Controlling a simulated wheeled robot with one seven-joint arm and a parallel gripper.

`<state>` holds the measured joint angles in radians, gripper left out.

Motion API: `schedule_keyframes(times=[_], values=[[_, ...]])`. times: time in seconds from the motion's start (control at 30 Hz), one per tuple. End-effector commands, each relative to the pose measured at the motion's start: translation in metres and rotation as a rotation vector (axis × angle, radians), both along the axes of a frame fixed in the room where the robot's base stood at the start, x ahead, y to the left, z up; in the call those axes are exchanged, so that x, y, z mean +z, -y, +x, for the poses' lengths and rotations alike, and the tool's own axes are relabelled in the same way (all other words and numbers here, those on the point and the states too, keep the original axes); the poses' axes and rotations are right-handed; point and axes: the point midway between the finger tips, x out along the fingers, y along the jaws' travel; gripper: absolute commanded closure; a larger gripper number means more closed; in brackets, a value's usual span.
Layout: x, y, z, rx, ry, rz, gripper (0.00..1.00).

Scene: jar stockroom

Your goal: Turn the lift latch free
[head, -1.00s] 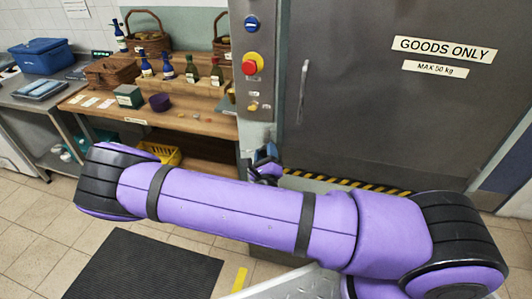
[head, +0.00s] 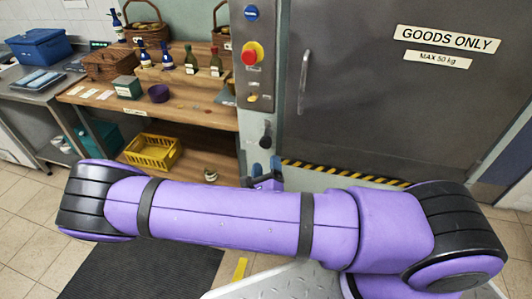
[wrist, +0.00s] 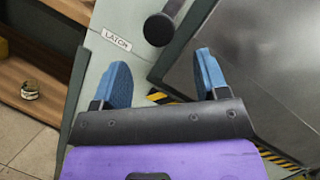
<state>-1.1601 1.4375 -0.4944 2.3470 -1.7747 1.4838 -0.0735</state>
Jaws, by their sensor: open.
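The lift latch (head: 266,135) is a dark handle with a rounded end on the grey panel left of the lift door. In the wrist view the latch (wrist: 160,27) is at the top centre, beyond my fingertips, beside a white LATCH label (wrist: 116,40). My gripper (wrist: 164,76) is open, its two blue fingers spread apart with nothing between them. In the head view my gripper (head: 265,168) is below the latch, partly hidden by my purple arm. The latch's upper part is cut off in the wrist view.
The grey lift door (head: 370,110) with its upright handle (head: 303,82) is to the right. A red button (head: 250,55) and small switches are above the latch. A wooden shelf (head: 195,115) with bottles and a yellow basket (head: 153,151) is to the left.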

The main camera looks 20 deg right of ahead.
Motion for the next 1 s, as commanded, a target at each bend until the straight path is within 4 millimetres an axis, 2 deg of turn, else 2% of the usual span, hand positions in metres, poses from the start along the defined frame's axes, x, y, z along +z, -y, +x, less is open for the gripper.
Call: schedule_keyframes(times=[0.1, 0.23, 0.77, 0.87, 1.0], values=[[-0.004, -0.005, -0.012, 0.002, 0.0, 0.0, 0.33], [-0.006, -0.007, -0.019, 0.0, 0.0, 0.001, 0.33], [-0.006, -0.008, -0.02, -0.001, 0.002, 0.002, 0.33], [-0.001, -0.006, -0.02, -0.025, 0.012, 0.025, 0.33], [0.018, 0.002, -0.018, -0.123, 0.055, 0.116, 0.33]])
